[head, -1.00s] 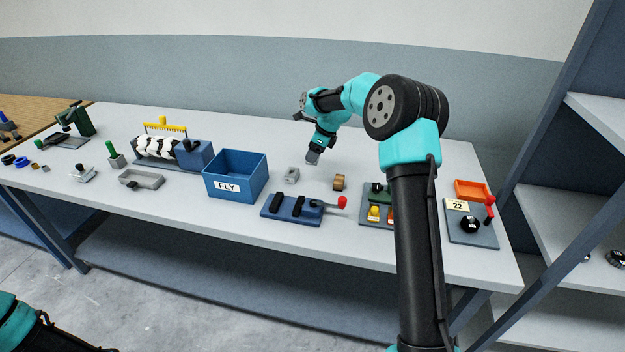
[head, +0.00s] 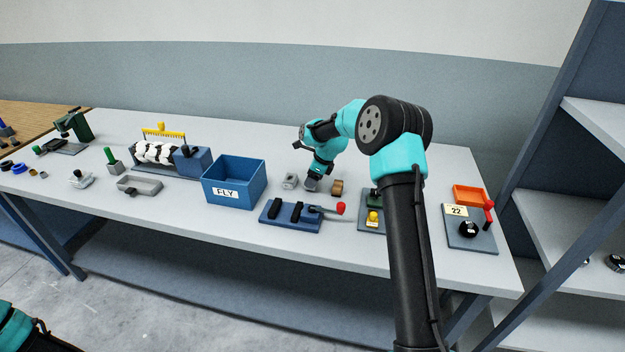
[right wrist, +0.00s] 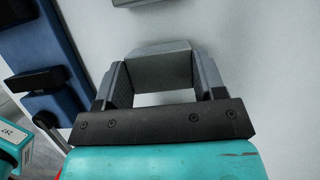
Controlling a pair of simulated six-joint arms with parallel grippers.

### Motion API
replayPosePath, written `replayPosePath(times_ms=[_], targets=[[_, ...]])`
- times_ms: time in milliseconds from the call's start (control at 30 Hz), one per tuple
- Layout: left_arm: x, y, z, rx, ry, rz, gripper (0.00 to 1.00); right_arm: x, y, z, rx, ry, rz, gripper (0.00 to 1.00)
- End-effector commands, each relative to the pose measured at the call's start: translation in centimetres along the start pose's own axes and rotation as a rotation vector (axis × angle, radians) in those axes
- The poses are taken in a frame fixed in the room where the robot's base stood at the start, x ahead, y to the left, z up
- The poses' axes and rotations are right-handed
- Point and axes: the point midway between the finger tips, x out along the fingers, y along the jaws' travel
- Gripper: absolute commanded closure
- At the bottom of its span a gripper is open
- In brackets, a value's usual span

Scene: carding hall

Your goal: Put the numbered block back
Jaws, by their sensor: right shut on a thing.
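My right gripper (head: 311,185) is low over the table's middle, between a small grey piece (head: 289,181) and a brown block (head: 337,187). In the right wrist view its jaws (right wrist: 163,75) are shut on a grey block (right wrist: 160,70), whose flat face shows between the fingers. No number can be read on it. Whether it touches the table, I cannot tell. My left gripper is out of view; only part of my left arm shows at the lower left.
A blue FLY bin (head: 224,194) stands left of my right gripper. A blue fixture with black bars and a red-knobbed lever (head: 290,215) lies in front. A panel marked 22 (head: 475,240) is at the right. Table behind my gripper is clear.

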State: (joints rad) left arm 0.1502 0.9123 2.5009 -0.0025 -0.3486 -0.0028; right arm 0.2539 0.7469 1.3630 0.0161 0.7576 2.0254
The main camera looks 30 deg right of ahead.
Motion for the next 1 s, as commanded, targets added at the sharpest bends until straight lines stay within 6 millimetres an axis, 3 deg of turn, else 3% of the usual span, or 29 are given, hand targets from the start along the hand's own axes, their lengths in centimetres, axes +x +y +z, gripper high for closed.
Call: replayPosePath(times_ms=[500,533,767,1000], targets=[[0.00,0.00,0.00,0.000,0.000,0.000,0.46,1.09,-0.01,-0.42,0.000,-0.001,-0.001,0.80],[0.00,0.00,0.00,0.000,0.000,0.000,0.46,1.13,0.01,-0.45,0.000,0.000,0.000,0.34],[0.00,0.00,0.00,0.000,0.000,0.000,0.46,1.11,0.01,-0.43,0.000,0.000,0.000,0.12],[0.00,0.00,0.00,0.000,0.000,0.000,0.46,1.10,0.01,-0.42,0.000,0.000,0.000,0.11]])
